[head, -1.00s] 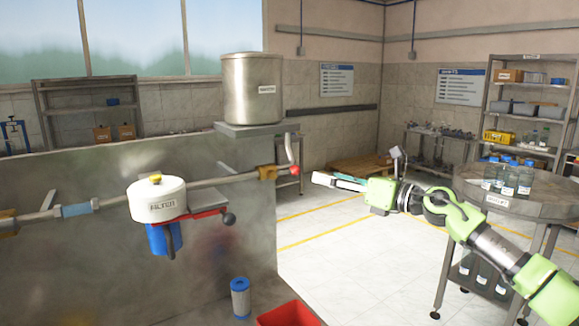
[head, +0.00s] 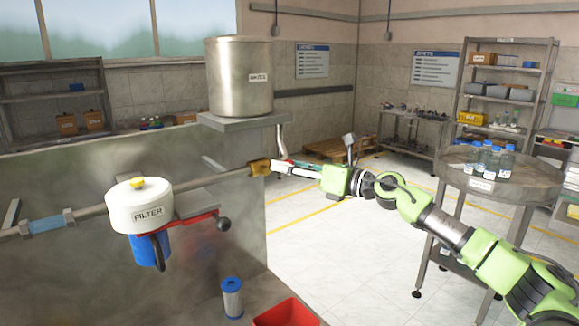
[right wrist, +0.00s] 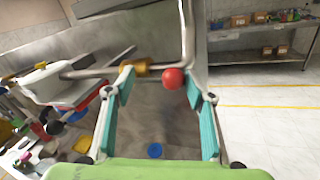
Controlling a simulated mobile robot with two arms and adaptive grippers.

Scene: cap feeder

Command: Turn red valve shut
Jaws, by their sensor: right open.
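The red valve's round red knob (right wrist: 173,79) shows in the right wrist view, beside the brass valve body (right wrist: 136,67) on the pipe. In the head view the brass body (head: 259,167) sits at the right end of the pipe, and the knob is largely hidden by the gripper. My right gripper (head: 283,167) reaches in from the right, close to the valve. In the right wrist view its teal fingers (right wrist: 160,92) are spread, with the knob appearing between the tips, nearer the right one. Contact cannot be told. My left gripper is not in view.
A white filter housing (head: 139,206) with a dark-knobbed red lever hangs on the pipe to the left. A steel tank (head: 239,80) stands on a shelf above the valve. A blue-capped cartridge (head: 232,298) and red bin (head: 287,313) are below. A round table (head: 510,183) with bottles stands right.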

